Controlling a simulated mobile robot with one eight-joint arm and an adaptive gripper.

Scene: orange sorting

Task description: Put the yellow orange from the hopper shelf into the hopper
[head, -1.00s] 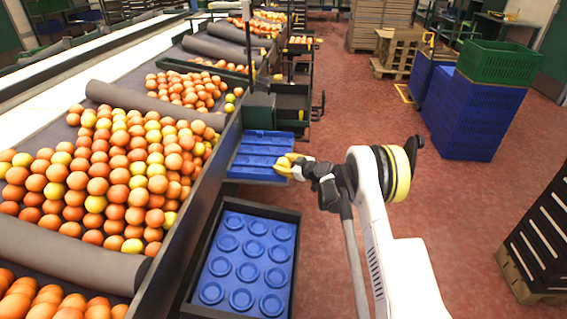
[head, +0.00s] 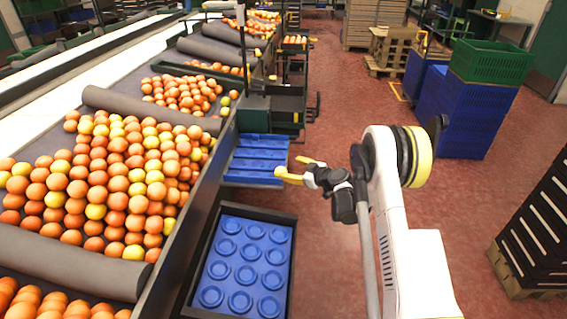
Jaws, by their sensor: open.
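The hopper (head: 98,91) at the left holds a large heap of orange and yellow oranges, split by grey rollers. One yellow orange (head: 133,253) lies at the heap's front edge; several others are mixed in. A blue ridged shelf (head: 256,160) sticks out from the hopper's right side, and I see no orange on it. My gripper (head: 289,166) is just right of this shelf. Its yellow fingers are spread apart and empty, pointing left towards the shelf. Part of the shelf's right edge is close to the fingertips; I cannot tell whether they touch.
A dark crate (head: 287,222) with a blue tray of round cups stands below the shelf. Stacked blue and green crates (head: 470,110) stand at the back right. A dark stack on a pallet (head: 520,283) is at the right edge. The red floor between is clear.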

